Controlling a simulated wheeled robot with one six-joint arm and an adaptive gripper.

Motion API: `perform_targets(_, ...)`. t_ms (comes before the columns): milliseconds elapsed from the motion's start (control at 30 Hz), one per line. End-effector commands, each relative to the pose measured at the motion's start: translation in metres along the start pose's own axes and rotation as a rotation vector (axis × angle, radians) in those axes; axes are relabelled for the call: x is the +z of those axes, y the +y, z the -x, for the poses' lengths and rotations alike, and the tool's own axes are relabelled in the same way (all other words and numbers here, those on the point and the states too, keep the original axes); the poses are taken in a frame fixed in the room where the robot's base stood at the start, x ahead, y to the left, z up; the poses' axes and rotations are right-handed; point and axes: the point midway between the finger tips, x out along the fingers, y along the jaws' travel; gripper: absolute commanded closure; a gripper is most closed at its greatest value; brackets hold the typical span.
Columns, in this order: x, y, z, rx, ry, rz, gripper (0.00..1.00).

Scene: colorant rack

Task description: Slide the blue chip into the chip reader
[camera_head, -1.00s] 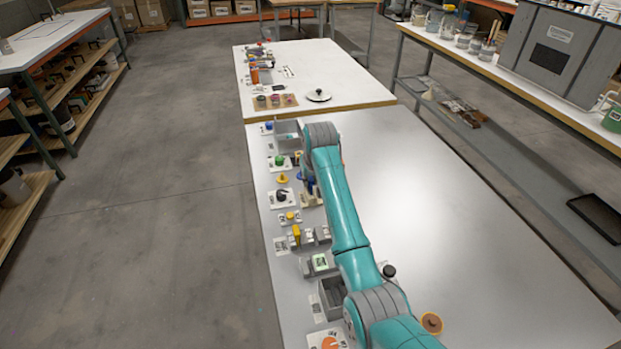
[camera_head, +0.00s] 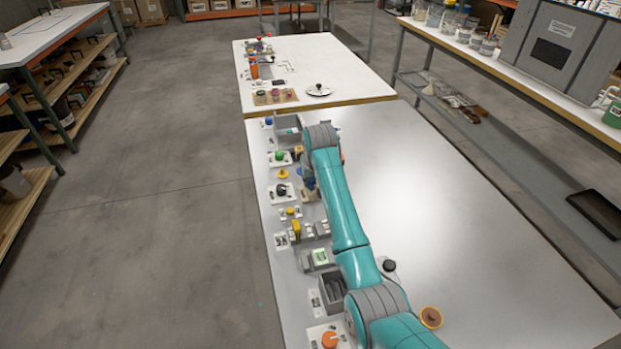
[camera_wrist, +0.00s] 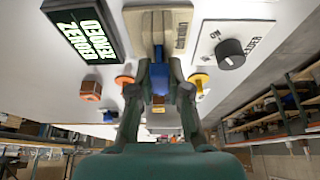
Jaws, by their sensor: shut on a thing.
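My gripper (camera_wrist: 160,70) is shut on the blue chip (camera_wrist: 159,80), which shows between the two dark fingers in the wrist view. The beige chip reader (camera_wrist: 160,22) is straight ahead of the fingertips, with a darker grey channel along its middle. The fingertips overlap the reader's near end in this view. I cannot tell whether the chip touches the reader or is in its slot. In the head view my arm hides most of the gripper, the chip and the reader.
A panel with a black knob (camera_wrist: 230,52) is right of the reader, and a dark display reading ZEROED (camera_wrist: 83,28) is left. An orange-brown block (camera_wrist: 91,90) sits nearby. In the head view devices line the table's left edge; the table's right side (camera_head: 450,210) is clear.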

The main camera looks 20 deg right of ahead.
Motion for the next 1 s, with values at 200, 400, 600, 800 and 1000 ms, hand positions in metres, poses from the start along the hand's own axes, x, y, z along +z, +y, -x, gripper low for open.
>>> perform_targets(200,0.002,0.0,-0.004,0.0,-0.001,0.0,0.73)
perform_targets(400,0.002,0.0,-0.004,0.0,-0.001,0.0,0.54)
perform_targets(600,0.001,0.0,-0.003,0.0,0.0,0.0,0.54)
perform_targets(800,-0.007,0.0,0.015,0.0,0.001,0.0,0.54)
perform_targets(1000,-0.021,0.0,0.049,0.0,0.002,0.0,0.54)
